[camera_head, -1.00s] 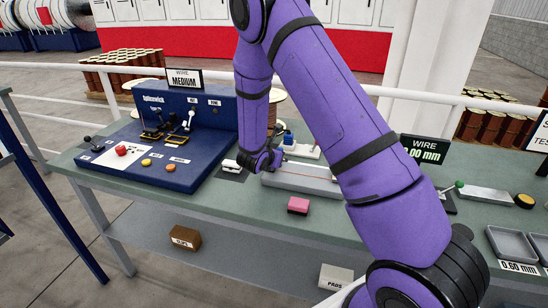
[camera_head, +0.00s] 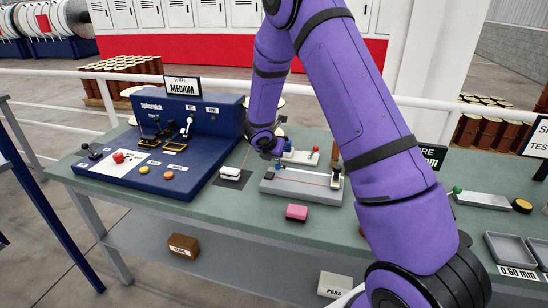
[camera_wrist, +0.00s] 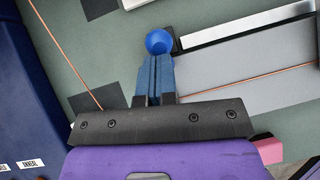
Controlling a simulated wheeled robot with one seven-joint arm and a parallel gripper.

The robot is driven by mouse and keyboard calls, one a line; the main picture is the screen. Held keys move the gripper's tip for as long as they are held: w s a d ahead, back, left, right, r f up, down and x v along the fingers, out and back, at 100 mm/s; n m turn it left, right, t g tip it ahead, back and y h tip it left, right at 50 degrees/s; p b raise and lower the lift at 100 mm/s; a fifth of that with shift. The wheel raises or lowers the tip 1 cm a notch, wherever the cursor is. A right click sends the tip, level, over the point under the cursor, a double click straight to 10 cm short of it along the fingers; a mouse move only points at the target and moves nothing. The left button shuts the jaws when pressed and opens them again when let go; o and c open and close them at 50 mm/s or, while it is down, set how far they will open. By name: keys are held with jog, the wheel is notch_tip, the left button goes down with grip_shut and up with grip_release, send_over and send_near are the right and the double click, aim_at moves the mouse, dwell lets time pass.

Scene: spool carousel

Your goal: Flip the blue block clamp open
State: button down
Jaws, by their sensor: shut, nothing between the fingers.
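A round blue knob (camera_wrist: 160,42) shows in the wrist view, right at the tips of my gripper (camera_wrist: 154,62). I take it for the blue clamp's handle. A small black part beside it meets the near end of the long grey block; the rest of the clamp is hidden. My fingers lie together, with nothing seen between them. I cannot tell whether they touch the knob. In the head view my gripper (camera_head: 272,154) is over the left back end of the grey block (camera_head: 300,187), and the clamp there is hidden behind it.
An orange wire runs along the grey block to a dark post (camera_head: 336,176). A pink block (camera_head: 296,212) lies in front. A white fixture with a red knob (camera_head: 315,149) stands behind. The blue splicing station (camera_head: 190,180) is to the left, with a white-topped piece (camera_head: 230,172) between.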

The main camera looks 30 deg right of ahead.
jog(key=shift+w+d+r+g+y, duration=0.15)
jog(key=shift+w+d+g+y, duration=0.3)
jog(key=shift+d+g+y, duration=0.1)
jog(key=shift+w+d+r+g+y, duration=0.15)
jog(key=shift+w+d+g+y, duration=0.3)
jog(key=shift+d+g+y, duration=0.1)
jog(key=shift+w, duration=0.25)
jog(key=shift+w+d, duration=0.6)
jog(key=shift+d, duration=0.1)
jog(key=v, duration=1.3)
jog(key=shift+a, duration=0.1)
